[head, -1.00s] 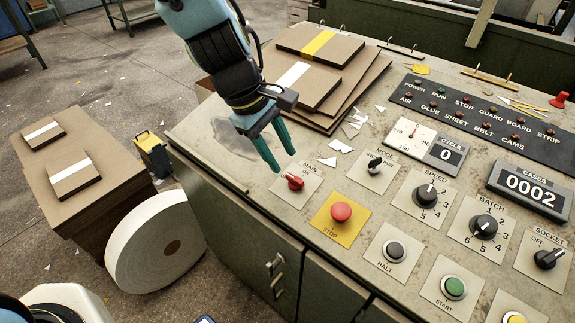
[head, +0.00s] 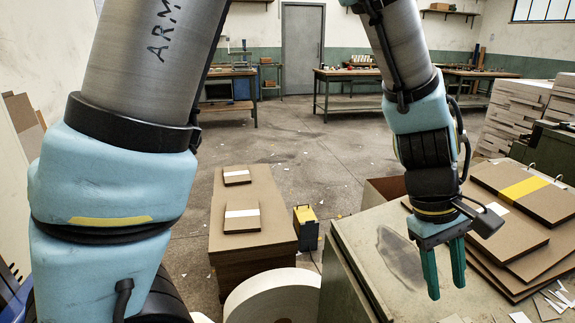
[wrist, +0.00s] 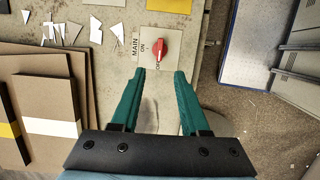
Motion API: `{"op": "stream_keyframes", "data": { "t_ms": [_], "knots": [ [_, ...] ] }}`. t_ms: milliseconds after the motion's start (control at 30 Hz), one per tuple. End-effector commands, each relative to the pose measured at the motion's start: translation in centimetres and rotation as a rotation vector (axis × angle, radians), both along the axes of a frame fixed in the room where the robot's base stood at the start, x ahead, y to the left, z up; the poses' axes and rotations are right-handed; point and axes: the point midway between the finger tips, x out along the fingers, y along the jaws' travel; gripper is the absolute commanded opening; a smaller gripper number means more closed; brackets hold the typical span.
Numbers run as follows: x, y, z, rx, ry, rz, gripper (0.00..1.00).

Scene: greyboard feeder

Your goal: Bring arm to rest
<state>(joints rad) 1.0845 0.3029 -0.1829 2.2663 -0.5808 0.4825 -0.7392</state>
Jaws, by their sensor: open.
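My gripper (head: 444,272) hangs above the near left part of the console top (head: 352,238) in the head view. Its two green fingers point down, stand apart and hold nothing. In the wrist view my gripper (wrist: 158,75) is open, with the red MAIN knob (wrist: 160,48) just beyond the fingertips. The knob sits on a plate marked MAIN, ON and OFF, and its pointer is toward OFF. The head view now leaves most of the console's controls out of frame.
Stacked cardboard sheets (head: 488,262) lie on the console to the right of my gripper. A cardboard stack (head: 255,190), a white roll (head: 275,298) and a yellow-and-black box (head: 306,228) stand on the floor to the left. Open floor and workbenches lie beyond.

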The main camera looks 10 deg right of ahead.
Motion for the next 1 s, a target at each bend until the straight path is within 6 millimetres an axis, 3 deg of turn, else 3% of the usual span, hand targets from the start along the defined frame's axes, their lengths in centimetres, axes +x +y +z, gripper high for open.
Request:
{"op": "stream_keyframes", "data": {
  "t_ms": [133, 233, 400, 500, 700, 800, 900, 1000],
  "knots": [
    [3.9, 1.9, 0.1, -0.003, -0.044, 0.010, 0.45],
    [9.0, 5.3, 0.3, -0.002, -0.110, 0.014, 0.45],
    [17.3, 14.1, 0.6, 0.035, -0.234, 0.004, 0.45],
    [20.6, 20.0, 0.8, 0.073, -0.293, -0.007, 0.45],
    [23.4, 31.3, 1.2, 0.160, -0.370, -0.036, 0.45],
    [23.5, 35.1, 1.3, 0.195, -0.386, -0.049, 0.45],
    [23.3, 37.4, 1.3, 0.217, -0.394, -0.061, 0.45],
    [23.2, 38.5, 1.3, 0.228, -0.396, -0.067, 0.45]
  ]
}}
